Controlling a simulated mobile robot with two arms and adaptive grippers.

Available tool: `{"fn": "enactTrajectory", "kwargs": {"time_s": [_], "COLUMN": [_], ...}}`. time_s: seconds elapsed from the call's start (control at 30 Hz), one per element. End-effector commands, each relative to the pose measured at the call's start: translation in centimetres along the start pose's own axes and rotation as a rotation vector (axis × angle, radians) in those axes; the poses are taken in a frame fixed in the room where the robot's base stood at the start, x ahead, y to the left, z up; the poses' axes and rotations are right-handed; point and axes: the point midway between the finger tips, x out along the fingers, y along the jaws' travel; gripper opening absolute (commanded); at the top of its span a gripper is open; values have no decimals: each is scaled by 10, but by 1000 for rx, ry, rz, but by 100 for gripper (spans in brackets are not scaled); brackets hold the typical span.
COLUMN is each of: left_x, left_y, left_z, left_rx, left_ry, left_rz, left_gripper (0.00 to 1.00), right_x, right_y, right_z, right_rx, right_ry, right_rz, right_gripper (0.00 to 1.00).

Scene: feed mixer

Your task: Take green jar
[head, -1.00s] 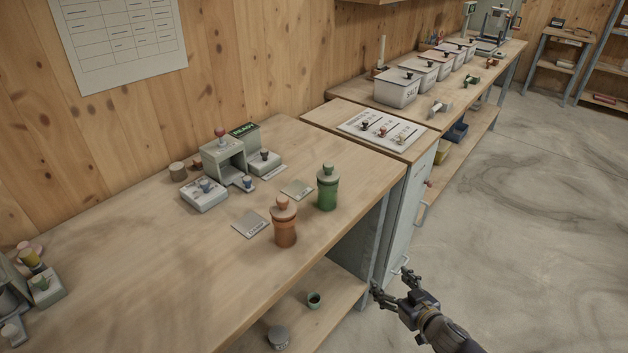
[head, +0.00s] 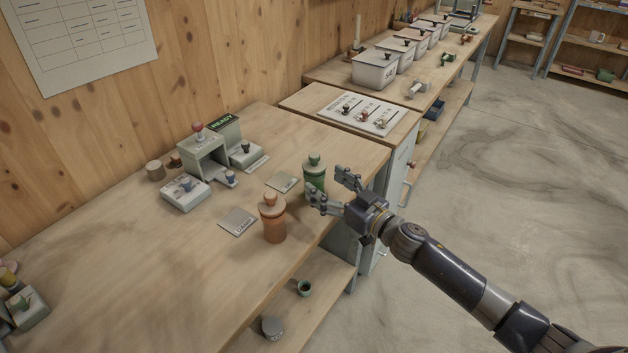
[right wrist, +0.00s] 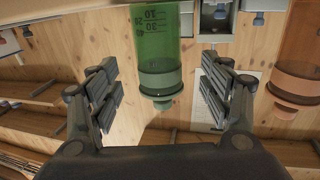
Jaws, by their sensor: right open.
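The green jar (head: 314,170) stands upright near the front edge of the wooden bench, with a knobbed lid. My right gripper (head: 333,188) is open beside it, and its fingers partly hide the jar's lower part in the head view. In the right wrist view the green jar (right wrist: 161,50) shows upside down, lying ahead and between the two open fingers of the gripper (right wrist: 160,95). I cannot tell whether a finger touches it. My left gripper is not in view.
An orange jar (head: 272,220) stands close to the left of the green one. Flat plates (head: 238,221) lie behind the jars. A grey device with a READY sign (head: 224,137) stands further back. A lower shelf (head: 318,290) holds a small cup (head: 304,288).

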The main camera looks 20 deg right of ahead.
Motion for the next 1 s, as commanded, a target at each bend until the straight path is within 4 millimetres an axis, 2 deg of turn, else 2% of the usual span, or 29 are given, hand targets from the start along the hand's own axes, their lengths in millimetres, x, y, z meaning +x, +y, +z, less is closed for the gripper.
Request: {"fn": "enactTrajectory", "kwargs": {"time_s": [0.2,0.37,0.67,0.9,1.0], "left_x": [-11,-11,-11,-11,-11], "left_y": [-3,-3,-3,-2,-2], "left_z": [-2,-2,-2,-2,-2], "left_rx": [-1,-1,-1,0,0], "left_ry": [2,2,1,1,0], "left_rz": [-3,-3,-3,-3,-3], "left_gripper": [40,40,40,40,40], "right_x": [27,46,51,51,51], "right_y": [0,1,0,0,0], "right_z": [-12,-10,-8,-8,-9], "right_rx": [-1,0,0,-1,-1], "right_ry": [4,2,0,0,2], "right_rz": [0,1,0,0,0], "right_gripper": [72,72,72,26,26]}}
